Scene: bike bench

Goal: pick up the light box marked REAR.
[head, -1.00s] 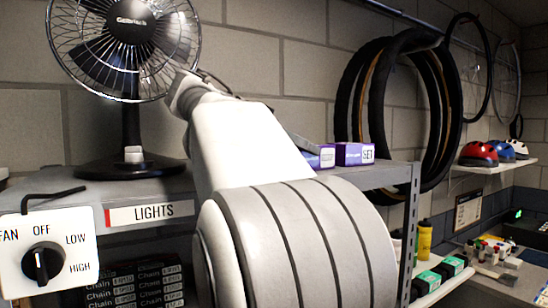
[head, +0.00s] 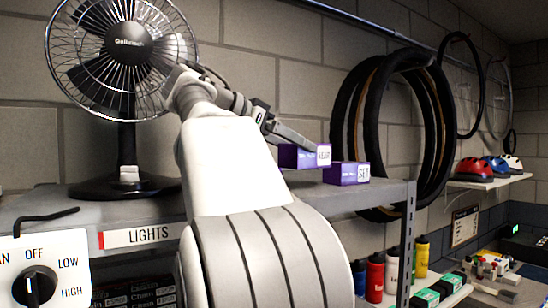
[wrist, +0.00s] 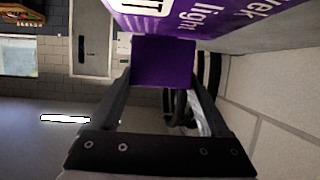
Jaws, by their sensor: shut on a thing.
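The purple light box marked REAR (head: 298,156) is in my gripper (head: 292,137), at the end of my arm in the head view. In the wrist view a plain purple face of this box (wrist: 163,62) sits between the two fingers of my gripper (wrist: 160,88). A second purple box marked SET (head: 341,174) stands on the shelf to the right and lower. A large purple printed side, apparently of this SET box (wrist: 225,18), fills the top of the wrist view.
The grey shelf (head: 392,189) has a LIGHTS label and a black fan (head: 125,120) at left. A fan switch panel (head: 72,250) is in front. Tyres (head: 376,130) hang on the wall behind the SET box. Bottles (head: 375,277) stand on a lower level.

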